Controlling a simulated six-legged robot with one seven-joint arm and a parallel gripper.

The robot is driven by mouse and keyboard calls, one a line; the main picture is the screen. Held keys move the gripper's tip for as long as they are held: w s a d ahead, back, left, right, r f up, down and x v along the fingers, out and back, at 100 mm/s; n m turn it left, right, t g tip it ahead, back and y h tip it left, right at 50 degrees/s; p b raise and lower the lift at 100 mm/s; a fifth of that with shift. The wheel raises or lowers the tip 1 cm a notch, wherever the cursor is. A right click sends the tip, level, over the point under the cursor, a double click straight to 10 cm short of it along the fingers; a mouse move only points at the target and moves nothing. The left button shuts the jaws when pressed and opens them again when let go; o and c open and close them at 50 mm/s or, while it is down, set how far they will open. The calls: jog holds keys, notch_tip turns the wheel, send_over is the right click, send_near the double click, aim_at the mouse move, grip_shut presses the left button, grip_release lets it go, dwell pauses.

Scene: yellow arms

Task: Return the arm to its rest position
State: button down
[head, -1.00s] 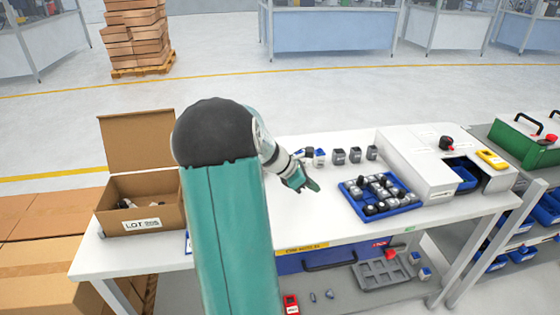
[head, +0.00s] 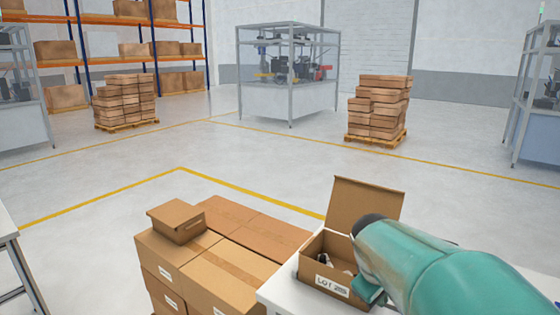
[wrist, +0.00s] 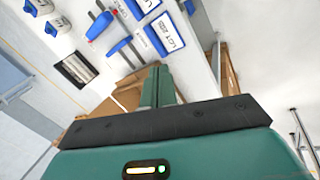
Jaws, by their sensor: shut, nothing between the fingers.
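My gripper (wrist: 160,85) shows in the wrist view as a narrow pair of teal fingers, closed together with nothing between them. Beyond it in that view are a white surface and cardboard. In the head view my teal arm reaches in from the lower right, its dark joint in front of the open cardboard box (head: 328,284). A small teal part of my arm shows beside that box; I cannot tell whether it is the gripper. The box has its lid up, a LOT label and some small parts inside.
The box stands on a white table corner (head: 275,294). Stacked cardboard cartons (head: 215,255) stand beside it at left. Open floor with yellow lines lies beyond. A glass-walled machine (head: 288,75) and a pallet of boxes (head: 378,108) are farther back. The wrist view shows blue-and-white labels (wrist: 165,30).

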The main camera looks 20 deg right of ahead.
jog(key=s+a+r+m+t+y, duration=0.1)
jog(key=a+t+y, duration=0.1)
jog(key=a, duration=1)
jog(key=s+a+r+m+t+y, duration=0.1)
jog(key=s+a+r+t+y, duration=0.1)
jog(key=a, duration=1.1)
jog(key=shift+s+a+r, duration=0.15)
jog(key=shift+s+r, duration=0.1)
jog(key=shift+r, duration=0.05)
jog(key=c, duration=2.1)
grip_release()
